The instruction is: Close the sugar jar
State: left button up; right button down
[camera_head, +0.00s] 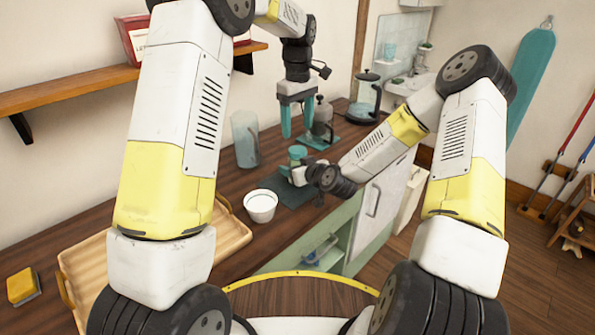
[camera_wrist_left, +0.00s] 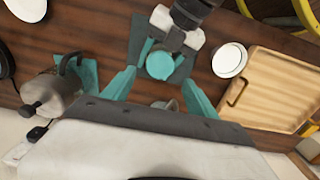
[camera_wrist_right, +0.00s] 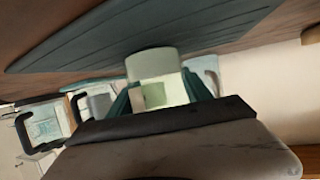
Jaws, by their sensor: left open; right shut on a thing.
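The sugar jar (camera_wrist_right: 155,68) shows in the right wrist view as a small pale cylinder with a square patch, standing on a dark mat. My right gripper (camera_wrist_right: 160,100) is shut around its side. From above, in the left wrist view, a round teal top (camera_wrist_left: 160,65) shows between the right gripper's fingers; I cannot tell whether it is a lid or the jar's open mouth. My left gripper (camera_head: 298,122) is open, pointing down above the counter, behind and apart from the jar. In the left wrist view a small grey rim (camera_wrist_left: 166,104) shows between its fingers, partly hidden and unclear.
A kettle (camera_head: 322,112) stands on a teal mat behind the jar. A white bowl (camera_head: 260,207) and a wooden tray (camera_head: 232,238) are nearer. The dark mat (camera_head: 290,193) has some free room.

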aim_at(297, 149)
pick_arm(q)
notch_tip(297, 149, down, 7)
jog(key=shift+f, duration=0.2)
dwell(0.3)
grip_shut()
jog(key=m, duration=0.9)
jog(key=shift+m, duration=0.4)
jog(key=shift+o, duration=0.3)
grip_release()
